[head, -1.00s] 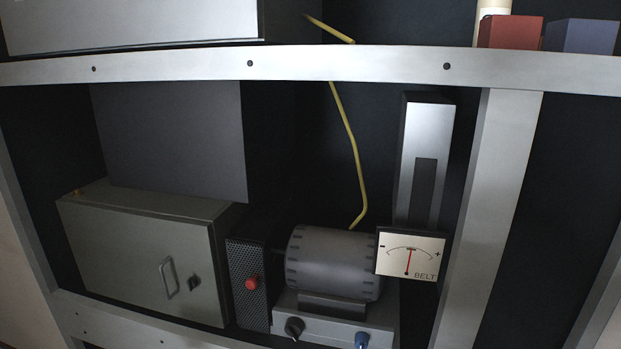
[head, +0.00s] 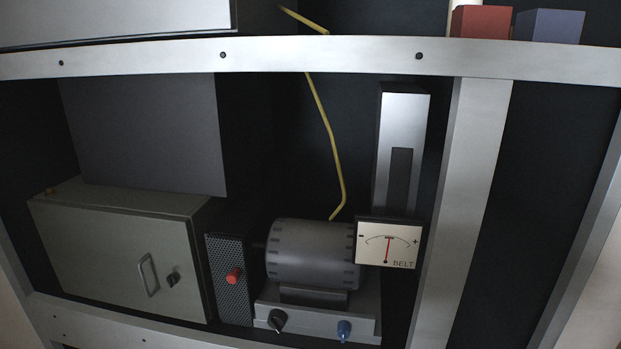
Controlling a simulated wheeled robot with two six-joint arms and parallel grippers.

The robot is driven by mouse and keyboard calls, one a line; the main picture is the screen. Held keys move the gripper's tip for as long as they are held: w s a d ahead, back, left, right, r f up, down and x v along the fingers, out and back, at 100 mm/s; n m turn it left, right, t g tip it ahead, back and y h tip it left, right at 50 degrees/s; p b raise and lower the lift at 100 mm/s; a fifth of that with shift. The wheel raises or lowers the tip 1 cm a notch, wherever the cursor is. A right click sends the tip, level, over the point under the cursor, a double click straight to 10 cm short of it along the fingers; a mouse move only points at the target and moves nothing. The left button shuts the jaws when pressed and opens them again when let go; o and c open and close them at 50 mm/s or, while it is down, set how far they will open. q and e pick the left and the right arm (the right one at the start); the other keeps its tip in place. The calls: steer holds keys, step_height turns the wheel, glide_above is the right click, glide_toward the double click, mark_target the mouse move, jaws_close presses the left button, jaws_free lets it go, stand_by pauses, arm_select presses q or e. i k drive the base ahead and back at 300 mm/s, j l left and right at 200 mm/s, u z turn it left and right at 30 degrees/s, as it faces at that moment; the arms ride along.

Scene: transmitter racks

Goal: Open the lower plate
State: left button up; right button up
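A grey-green metal box with a closed front plate (head: 115,260) stands at the lower left of the rack in the head view. The plate carries a metal handle (head: 149,275) and a small dark latch or lock (head: 173,279) near its right edge. I cannot tell for sure whether this is the lower plate. A flat dark grey panel (head: 145,135) stands upright above and behind the box. Neither of my grippers is in view.
A grey motor (head: 312,253) on a base with a black knob (head: 277,320) and a blue knob (head: 344,330) stands right of a perforated block with a red button (head: 233,275). A BELT meter (head: 388,244) and a white post (head: 470,200) are further right. A rack beam (head: 320,58) crosses above.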

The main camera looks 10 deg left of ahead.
mark_target(122, 258)
steer(key=u, duration=1.35)
